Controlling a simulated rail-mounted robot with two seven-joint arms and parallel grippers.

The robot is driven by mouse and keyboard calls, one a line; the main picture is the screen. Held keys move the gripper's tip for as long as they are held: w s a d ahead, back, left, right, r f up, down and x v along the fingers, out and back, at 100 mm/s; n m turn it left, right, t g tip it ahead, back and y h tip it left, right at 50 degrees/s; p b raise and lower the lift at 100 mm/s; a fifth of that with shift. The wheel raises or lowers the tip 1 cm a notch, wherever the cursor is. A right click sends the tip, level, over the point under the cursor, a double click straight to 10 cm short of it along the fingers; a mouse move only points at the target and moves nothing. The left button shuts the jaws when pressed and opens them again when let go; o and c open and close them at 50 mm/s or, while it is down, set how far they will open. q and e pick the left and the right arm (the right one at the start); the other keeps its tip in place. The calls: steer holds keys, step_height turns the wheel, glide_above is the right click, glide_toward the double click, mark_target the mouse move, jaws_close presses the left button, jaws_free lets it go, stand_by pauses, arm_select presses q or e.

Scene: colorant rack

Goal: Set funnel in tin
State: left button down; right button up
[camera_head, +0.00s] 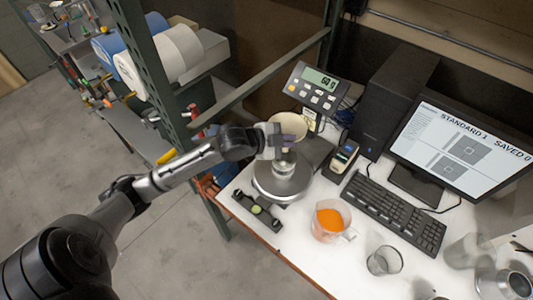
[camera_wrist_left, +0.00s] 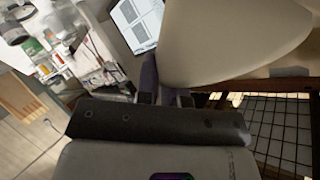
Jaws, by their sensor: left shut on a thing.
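A cream funnel (camera_head: 291,125) is held wide end up above the scale in the head view. It fills the upper right of the left wrist view (camera_wrist_left: 230,40). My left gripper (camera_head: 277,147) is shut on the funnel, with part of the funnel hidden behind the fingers. A small silvery tin (camera_head: 284,165) appears to stand on the round scale pan (camera_head: 280,188), just below the gripper. The funnel's lower end is hidden, so I cannot tell whether it is inside or above the tin. My right gripper is not in view.
A scale display (camera_head: 316,84) stands behind the pan. A cup of orange powder (camera_head: 330,220), an empty glass (camera_head: 384,261), a keyboard (camera_head: 393,212) and a monitor (camera_head: 465,145) are to the right.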

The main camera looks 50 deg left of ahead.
arm_select(q)
step_height(320, 180, down, 10)
steer(key=p, duration=0.1)
steer(key=shift+d, duration=0.15)
stand_by(0.5)
steer(key=shift+f, duration=0.15)
steer(key=shift+f, duration=0.5)
steer(key=c, duration=1.2)
jaws_free()
steer(key=shift+c, duration=0.2)
steer(key=shift+r, duration=0.15)
